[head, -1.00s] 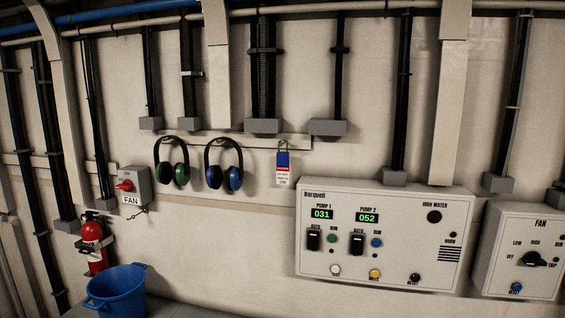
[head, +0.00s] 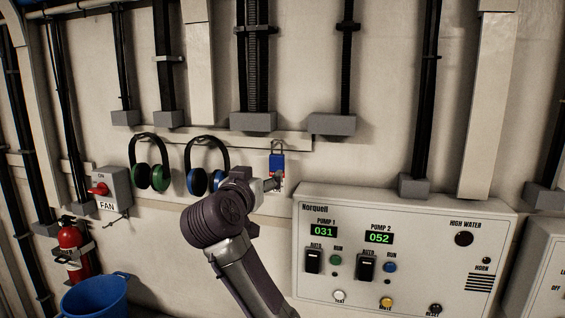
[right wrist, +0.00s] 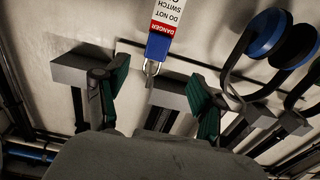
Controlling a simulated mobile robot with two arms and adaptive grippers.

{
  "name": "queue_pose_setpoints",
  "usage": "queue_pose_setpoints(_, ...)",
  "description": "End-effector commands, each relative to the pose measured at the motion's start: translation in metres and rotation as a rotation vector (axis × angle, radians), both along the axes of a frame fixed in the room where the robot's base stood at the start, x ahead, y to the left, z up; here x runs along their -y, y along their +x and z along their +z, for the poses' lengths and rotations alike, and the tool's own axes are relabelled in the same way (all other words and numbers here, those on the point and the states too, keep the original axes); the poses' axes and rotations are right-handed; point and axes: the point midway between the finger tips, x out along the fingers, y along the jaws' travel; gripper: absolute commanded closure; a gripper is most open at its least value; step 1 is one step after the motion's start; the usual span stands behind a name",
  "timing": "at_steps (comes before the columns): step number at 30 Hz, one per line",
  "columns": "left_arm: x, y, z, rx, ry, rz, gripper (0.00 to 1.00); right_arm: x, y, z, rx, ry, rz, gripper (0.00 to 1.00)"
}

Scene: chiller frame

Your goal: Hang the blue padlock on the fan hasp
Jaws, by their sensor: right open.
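The blue padlock (head: 277,162) hangs by its shackle from a hook on the wall rail, with a red-and-white danger tag below it. In the right wrist view the blue padlock (right wrist: 157,47) appears upside down, between and beyond the fingers. My right gripper (head: 272,184) is in front of the tag and hides most of it in the head view. The right gripper (right wrist: 157,92) is open and empty, its dark green finger pads apart. The fan switch box (head: 114,188) with a red knob is at the left; a small dark piece (head: 117,219), possibly the hasp, hangs below it. My left gripper is not in view.
Green earmuffs (head: 150,177) and blue earmuffs (head: 197,182) hang left of the padlock, close to my right arm. A pump panel (head: 410,250) juts out at the lower right. A fire extinguisher (head: 70,240) and a blue bucket (head: 95,297) are at the lower left.

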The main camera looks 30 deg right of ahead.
Motion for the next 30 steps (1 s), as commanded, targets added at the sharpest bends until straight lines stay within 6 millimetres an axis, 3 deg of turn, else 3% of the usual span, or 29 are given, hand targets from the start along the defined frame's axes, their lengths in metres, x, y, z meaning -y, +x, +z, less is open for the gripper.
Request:
queue_pose_setpoints(11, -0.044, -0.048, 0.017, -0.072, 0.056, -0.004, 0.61, 0.053, 0.043, 0.001, 0.001, -0.002, -0.004, 0.31)
queue_pose_setpoints(14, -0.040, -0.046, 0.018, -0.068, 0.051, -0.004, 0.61, 0.059, 0.049, 0.000, 0.004, 0.000, -0.002, 0.31)
queue_pose_setpoints(22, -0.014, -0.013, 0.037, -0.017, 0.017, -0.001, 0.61, 0.084, 0.065, -0.002, 0.001, -0.002, -0.005, 0.31)
queue_pose_setpoints(30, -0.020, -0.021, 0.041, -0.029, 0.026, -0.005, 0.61, 0.102, 0.081, -0.006, 0.004, 0.001, -0.002, 0.31)
